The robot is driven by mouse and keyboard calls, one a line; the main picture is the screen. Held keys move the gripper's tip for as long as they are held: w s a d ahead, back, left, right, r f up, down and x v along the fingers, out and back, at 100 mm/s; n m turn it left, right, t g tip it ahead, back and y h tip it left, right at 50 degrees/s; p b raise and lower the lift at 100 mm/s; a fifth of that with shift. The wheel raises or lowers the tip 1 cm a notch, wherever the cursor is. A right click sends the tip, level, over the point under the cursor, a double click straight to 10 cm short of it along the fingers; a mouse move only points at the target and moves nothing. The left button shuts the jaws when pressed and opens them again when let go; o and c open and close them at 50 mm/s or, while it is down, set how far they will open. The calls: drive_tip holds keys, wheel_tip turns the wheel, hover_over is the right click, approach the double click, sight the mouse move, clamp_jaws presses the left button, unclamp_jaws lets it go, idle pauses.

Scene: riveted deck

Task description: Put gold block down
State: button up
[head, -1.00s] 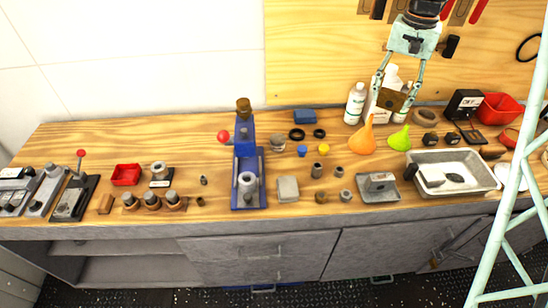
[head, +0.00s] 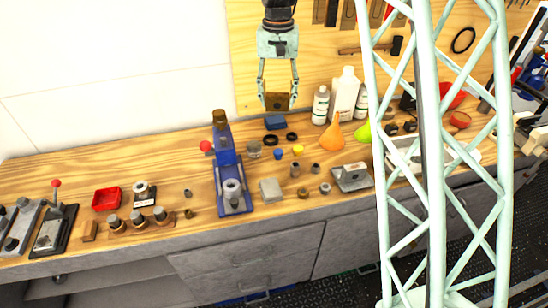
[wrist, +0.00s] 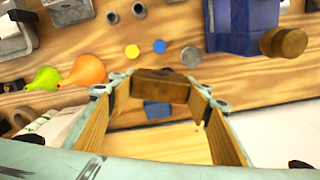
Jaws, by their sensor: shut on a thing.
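The gold block (head: 277,101) is a brownish-gold piece held between the fingertips of my gripper (head: 277,92), raised in the air in front of the back wall panel, above the bench. In the wrist view the gold block (wrist: 160,85) sits between the two fingertips, which are shut on it. The wooden workbench (head: 110,165) lies below; the block is clear of its top. A blue block (head: 275,122) lies on the bench beneath the held block in the head view, and it also shows just past the block in the wrist view (wrist: 157,110).
A blue press (head: 228,165) stands left of the gripper. A red tray (head: 106,198) is at left. Bare wood lies along the bench's back left.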

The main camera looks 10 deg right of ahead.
idle(0.4)
drive_tip(key=s+d+f+n+p, duration=0.1)
drive_tip(key=s+f+n+p, duration=0.1)
drive_tip(key=s+f, duration=0.7)
drive_tip(key=shift+s+d+n, duration=0.2)
drive_tip(key=shift+s+n, duration=0.1)
drive_tip(key=shift+n, duration=0.5)
drive_tip(key=shift+f, duration=0.1)
drive_tip(key=shift+f, duration=3.05)
drive_tip(key=shift+f, duration=1.85)
drive_tip(key=shift+f+b, duration=0.2)
drive_tip(key=shift+b, duration=0.2)
drive_tip(key=o, duration=1.1)
